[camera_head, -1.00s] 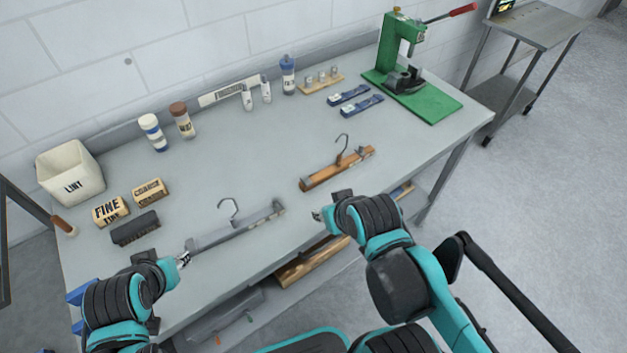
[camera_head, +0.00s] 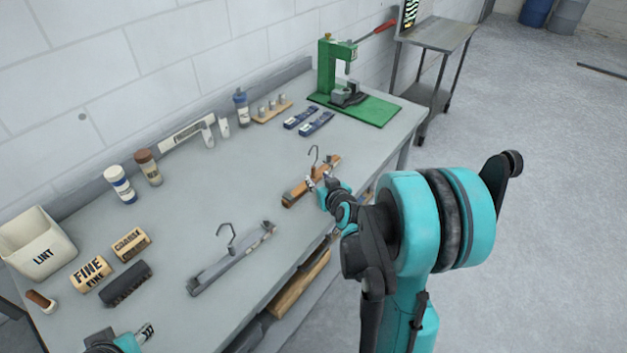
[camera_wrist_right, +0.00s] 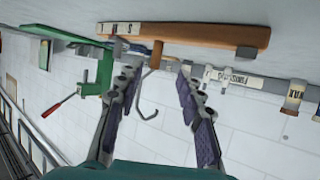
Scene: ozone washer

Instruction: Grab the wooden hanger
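The wooden hanger (camera_head: 296,194) lies on the grey bench near its front edge, with its dark hook rising from the middle. My right gripper (camera_head: 322,186) is at the front side of this hanger. In the right wrist view the wooden hanger (camera_wrist_right: 205,36) spans the top. There the right gripper (camera_wrist_right: 158,72) is open, with the hook and its wooden stem showing between the spread fingers; nothing is clamped. My left gripper (camera_head: 146,334) shows only partly at the bottom left of the head view, away from the wooden hanger; its opening is unclear.
A grey hanger (camera_head: 230,261) lies left of the wooden one. Blue-labelled packs (camera_head: 315,123) and a green press (camera_head: 336,75) stand behind. Blocks marked FINE (camera_head: 90,274) and COARSE (camera_head: 131,244) and a LINT bin (camera_head: 38,243) are at left. The bench middle is clear.

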